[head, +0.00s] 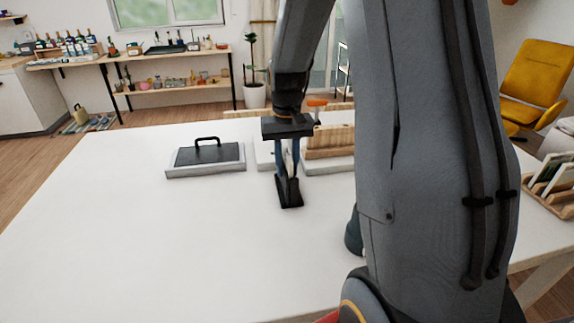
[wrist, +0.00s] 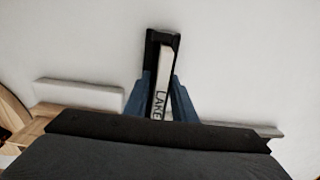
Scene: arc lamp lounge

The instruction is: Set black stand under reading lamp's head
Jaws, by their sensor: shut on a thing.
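My gripper (head: 288,172) points down over the white table and is shut on the black stand (head: 291,194). The stand also shows between the blue fingers of my gripper (wrist: 160,88) in the wrist view, where its black end (wrist: 152,40) reaches past the fingertips. A pale strip lettered "LAKE" (wrist: 160,100) lies along the stand between the fingers. The stand is at or just above the tabletop; I cannot tell which. I cannot make out a reading lamp or its head in either view; my arm hides part of the table.
On the white table (head: 160,245), a pale block with a dark top and black handle (head: 206,156) stands left of my gripper. A wooden block on a pale base (head: 330,142) is just behind right. A wooden rack (head: 562,204) is far right. The front left is clear.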

